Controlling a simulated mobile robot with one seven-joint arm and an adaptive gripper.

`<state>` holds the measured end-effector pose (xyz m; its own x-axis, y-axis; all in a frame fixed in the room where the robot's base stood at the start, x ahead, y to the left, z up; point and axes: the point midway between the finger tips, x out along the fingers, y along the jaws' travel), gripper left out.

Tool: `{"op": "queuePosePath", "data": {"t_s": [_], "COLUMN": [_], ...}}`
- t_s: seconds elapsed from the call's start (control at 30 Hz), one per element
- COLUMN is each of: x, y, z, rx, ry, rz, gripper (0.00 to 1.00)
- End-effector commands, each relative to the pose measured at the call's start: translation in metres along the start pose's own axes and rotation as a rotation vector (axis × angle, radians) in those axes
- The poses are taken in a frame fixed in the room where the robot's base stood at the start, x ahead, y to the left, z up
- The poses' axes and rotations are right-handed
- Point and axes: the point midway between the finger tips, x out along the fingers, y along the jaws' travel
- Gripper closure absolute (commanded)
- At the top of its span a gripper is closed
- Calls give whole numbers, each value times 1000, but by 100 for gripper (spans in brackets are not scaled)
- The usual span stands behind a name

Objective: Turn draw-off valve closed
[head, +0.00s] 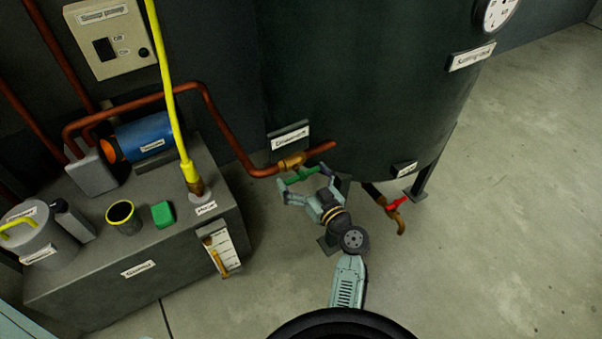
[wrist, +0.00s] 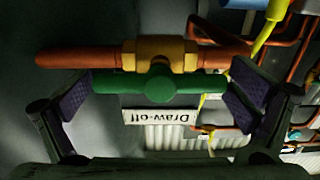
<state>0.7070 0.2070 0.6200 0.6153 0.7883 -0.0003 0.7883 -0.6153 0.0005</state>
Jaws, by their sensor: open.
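The draw-off valve has a brass body (head: 291,162) on a copper pipe at the dark tank's lower left. Its green bar handle (head: 302,175) sits in front. In the wrist view the brass body (wrist: 165,52) lies behind the green handle (wrist: 125,84), which runs along the pipe, parallel to it. A "Draw-off" label (wrist: 158,116) shows by it. My gripper (head: 304,178) is open at the handle, with one finger beyond each end of the bar. In the wrist view my gripper (wrist: 160,92) has dark pads close to both ends; I cannot tell whether they touch.
A red-handled valve (head: 397,203) sits low at the tank's right. The dark tank (head: 350,80) stands right behind the valve. A grey sump box (head: 170,275) with a yellow pipe (head: 170,90) stands to the left. The floor at right is clear.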

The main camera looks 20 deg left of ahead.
Motion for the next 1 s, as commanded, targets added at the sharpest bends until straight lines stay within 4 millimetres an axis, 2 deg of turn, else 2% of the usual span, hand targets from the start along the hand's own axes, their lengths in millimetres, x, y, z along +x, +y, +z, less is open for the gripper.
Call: {"op": "queuePosePath", "data": {"t_s": [0.07, 0.6, 1.0], "x": [0, 0, 0], "y": [0, 0, 0], "z": [0, 0, 0], "rx": [0, 0, 73], "ry": [0, 1, 2], "rz": [0, 0, 1], "gripper": [0, 35, 36]}}
